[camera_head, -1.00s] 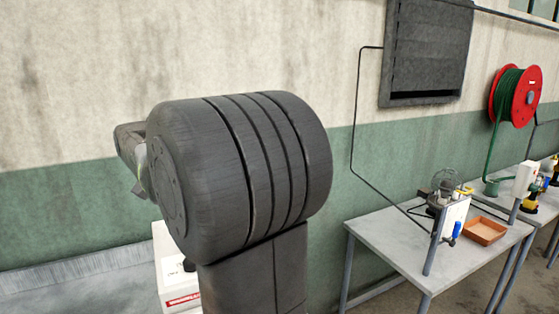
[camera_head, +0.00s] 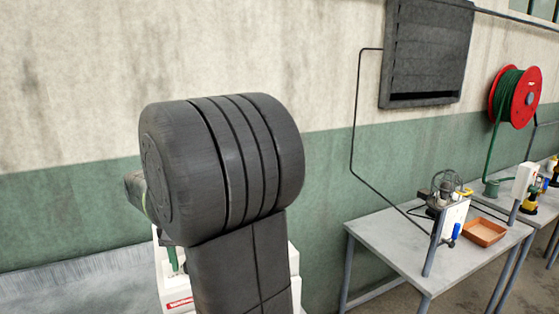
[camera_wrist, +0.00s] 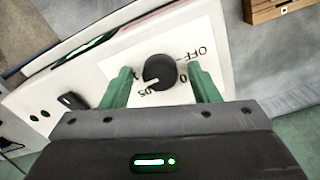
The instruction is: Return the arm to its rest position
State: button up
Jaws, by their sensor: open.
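My arm stands large in the middle of the head view, a dark ribbed joint above a dark link that hides much of what lies behind it. In the wrist view my gripper (camera_wrist: 163,88) is open, its two green fingers apart. A round black knob (camera_wrist: 160,72) on a white panel (camera_wrist: 95,90) shows between the fingers, with "OFF" printed beside it. I cannot tell whether the fingers touch the knob or how far off it is. In the head view the gripper is mostly hidden behind my arm; a bit of green shows left of the link.
A white machine (camera_head: 178,290) stands behind my arm in the head view. A grey table (camera_head: 390,245) at right holds an orange tray (camera_head: 484,231) and a device with a white panel (camera_head: 452,218). A red hose reel (camera_head: 526,97) hangs on the wall. A wooden box (camera_wrist: 275,9) shows in the wrist view.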

jog(key=n, duration=0.4)
jog(key=shift+b, duration=0.3)
jog(key=n, duration=0.4)
jog(key=shift+b, duration=0.35)
jog(key=n+b, duration=0.1)
jog(key=n, duration=0.2)
jog(key=shift+n, duration=0.4)
jog(key=shift+n+b, duration=0.4)
jog(key=shift+n, duration=1.3)
jog(key=shift+d+r, duration=0.1)
